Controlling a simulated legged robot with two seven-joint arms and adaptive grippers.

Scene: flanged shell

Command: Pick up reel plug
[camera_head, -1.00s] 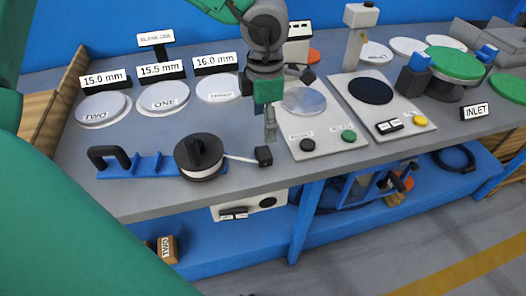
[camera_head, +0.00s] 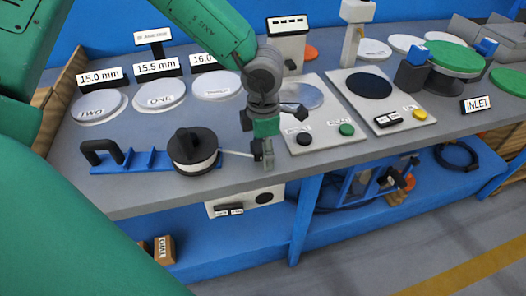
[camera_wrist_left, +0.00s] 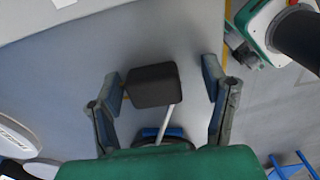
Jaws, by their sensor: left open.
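The reel plug is a black block (camera_wrist_left: 152,85) at the end of a pale cable. It lies on the grey bench, right of the black reel (camera_head: 193,150), which sits on a blue base with a black handle. In the head view the plug (camera_head: 257,149) is mostly covered by my left gripper (camera_head: 264,160). In the left wrist view, the fingers of my left gripper (camera_wrist_left: 162,76) are spread, with the plug between them and visible gaps on both sides. The head view does not show clearly how high the fingertips are.
A panel (camera_head: 322,130) with black and green buttons stands just right of my left gripper. White discs (camera_head: 160,96) with size signs lie behind the reel. The bench's front edge (camera_head: 235,183) is close to the plug. A lower blue shelf (camera_head: 225,238) runs below.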

